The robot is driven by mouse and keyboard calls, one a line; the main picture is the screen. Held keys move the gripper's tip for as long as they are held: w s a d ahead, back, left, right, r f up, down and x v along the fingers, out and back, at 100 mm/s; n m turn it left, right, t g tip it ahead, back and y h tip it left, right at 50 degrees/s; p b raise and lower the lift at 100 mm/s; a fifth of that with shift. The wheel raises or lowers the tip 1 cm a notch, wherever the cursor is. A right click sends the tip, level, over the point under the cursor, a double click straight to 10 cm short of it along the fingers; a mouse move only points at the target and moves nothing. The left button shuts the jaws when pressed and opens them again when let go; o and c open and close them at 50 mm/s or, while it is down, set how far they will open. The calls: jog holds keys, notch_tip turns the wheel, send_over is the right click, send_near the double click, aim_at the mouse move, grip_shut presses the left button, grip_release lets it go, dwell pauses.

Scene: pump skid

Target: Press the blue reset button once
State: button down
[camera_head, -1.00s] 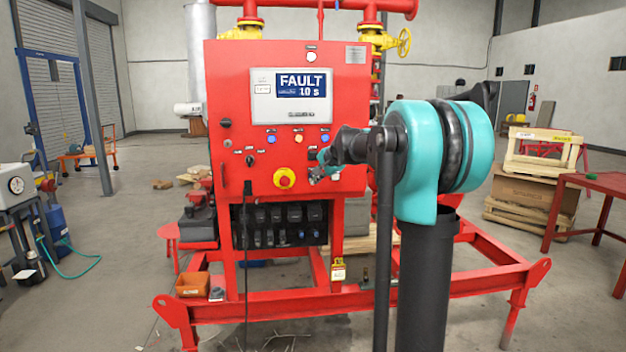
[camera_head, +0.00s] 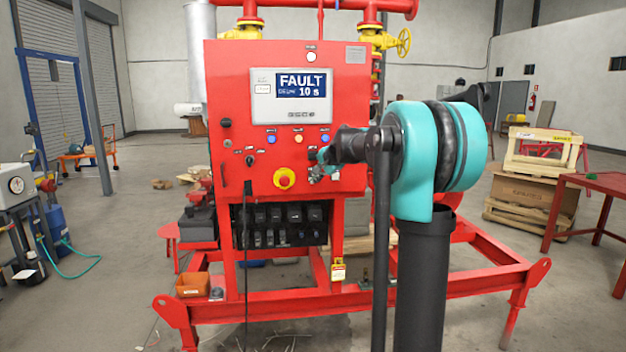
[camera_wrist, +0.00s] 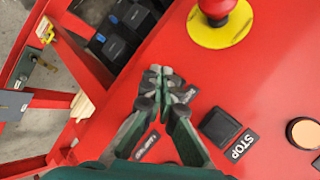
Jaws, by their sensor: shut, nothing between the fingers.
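The red control panel (camera_head: 240,100) carries a row of round buttons under its screen. One blue button (camera_head: 271,139) is at the left of the row and another blue button (camera_head: 325,138) at the right. Their labels are too small to read, so I cannot tell which is reset. My gripper (camera_head: 319,174) is shut and empty in front of the panel, below the right blue button. No blue button shows there.
A red mushroom button (camera_head: 284,179) on a yellow disc is left of my gripper. An amber button (camera_head: 298,139) sits between the blue ones; an orange-toned button (camera_wrist: 304,133) shows at the wrist view's right edge. The screen (camera_head: 302,85) reads FAULT and 10 s.

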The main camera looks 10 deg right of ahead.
jog(key=shift+w, duration=0.2)
jog(key=shift+s, duration=0.15)
dwell(0.4)
jog(key=shift+s, duration=0.7)
jog(key=shift+s, duration=0.1)
jog(key=s, duration=0.4)
jog(key=shift+s, duration=0.4)
dwell(0.3)
